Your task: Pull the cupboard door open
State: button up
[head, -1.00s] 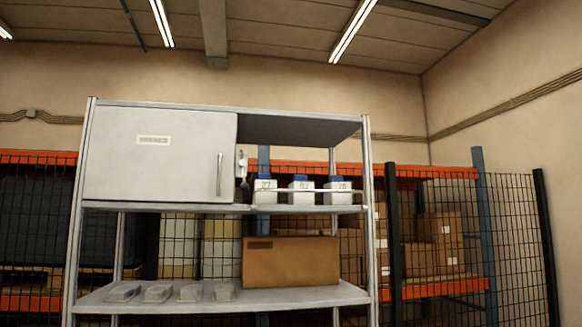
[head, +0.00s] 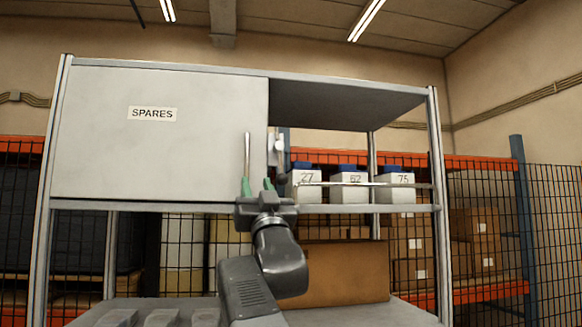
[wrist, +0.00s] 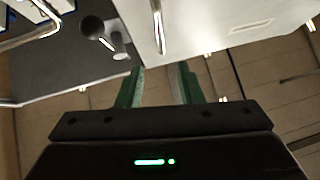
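The cupboard door (head: 165,140) is a light grey panel labelled SPARES on the upper left of the shelf unit, and it looks shut. Its vertical bar handle (head: 247,158) is near the door's right edge. My gripper (head: 257,184) has green fingers and is open and empty, at the lower end of the handle in the head view. In the wrist view, the handle (wrist: 158,25) shows beyond the fingertips (wrist: 160,80), roughly in line with the gap between them. The door (wrist: 220,25) fills the top right there. I see no contact.
An open bay right of the door holds white boxes with blue tops (head: 350,186) behind a thin rail (head: 360,184). A grey fitting (head: 277,150) hangs close right of the handle. A cardboard box (head: 345,273) stands on the lower shelf behind my arm.

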aim_at(248, 151)
jog(key=p+x, duration=0.2)
jog(key=x, duration=0.2)
jog(key=p+x, duration=0.2)
jog(key=x, duration=0.2)
jog(key=p+x, duration=0.2)
jog(key=x, duration=0.2)
jog(key=shift+s+r, duration=0.15)
jog(key=shift+r, duration=0.5)
jog(key=shift+w+a+r+p, duration=0.15)
jog(key=shift+w+r+p, duration=0.2)
jog(key=shift+w+p, duration=0.1)
jog(key=shift+c, duration=0.4)
grip_shut()
